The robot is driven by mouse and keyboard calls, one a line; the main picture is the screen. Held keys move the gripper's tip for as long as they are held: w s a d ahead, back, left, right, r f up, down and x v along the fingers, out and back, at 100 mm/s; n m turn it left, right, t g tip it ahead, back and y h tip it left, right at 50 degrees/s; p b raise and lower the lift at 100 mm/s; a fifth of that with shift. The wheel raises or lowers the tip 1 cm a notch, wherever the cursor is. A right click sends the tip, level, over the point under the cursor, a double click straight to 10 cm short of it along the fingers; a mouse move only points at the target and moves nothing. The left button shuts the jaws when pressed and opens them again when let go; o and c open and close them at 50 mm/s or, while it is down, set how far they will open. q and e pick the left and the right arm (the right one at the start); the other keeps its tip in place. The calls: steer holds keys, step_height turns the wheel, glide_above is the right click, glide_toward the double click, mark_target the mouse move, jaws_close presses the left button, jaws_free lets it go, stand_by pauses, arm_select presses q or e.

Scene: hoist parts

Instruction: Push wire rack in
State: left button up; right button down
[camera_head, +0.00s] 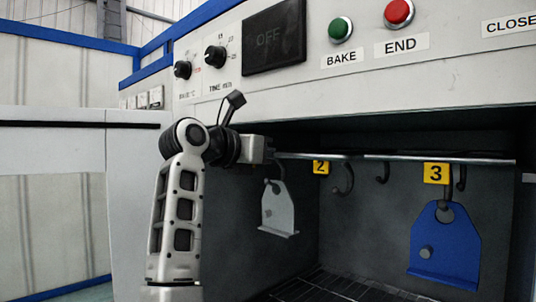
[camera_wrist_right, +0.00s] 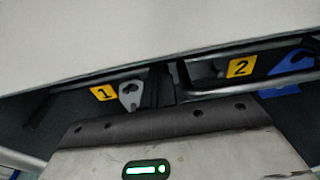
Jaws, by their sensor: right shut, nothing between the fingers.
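A pale metal bar (camera_head: 400,158) with dark hooks runs across the upper part of the open oven chamber; it appears to be the wire rack's front edge. A bar loop shows right of my gripper in the right wrist view (camera_wrist_right: 250,88). A dark wire grid (camera_head: 335,288) lies on the chamber floor. My right gripper (camera_head: 270,151) is at the left end of the bar, shut and empty; whether it touches the bar is unclear. In the right wrist view, its dark fingers (camera_wrist_right: 166,86) lie between labels 1 and 2. My left gripper is not in view.
A grey plate (camera_head: 278,210) hangs at the left, a blue plate (camera_head: 445,240) under label 3 (camera_head: 436,173). Label 2 (camera_head: 321,167) has empty hooks nearby. The oven's control panel (camera_head: 450,70) overhangs the opening. The chamber between the plates is open.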

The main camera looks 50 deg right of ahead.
steer(key=w+a+b, duration=0.1)
steer(key=a+b, duration=0.1)
steer(key=a, duration=1.1)
steer(key=shift+a+r, duration=0.25)
steer(key=shift+a, duration=0.15)
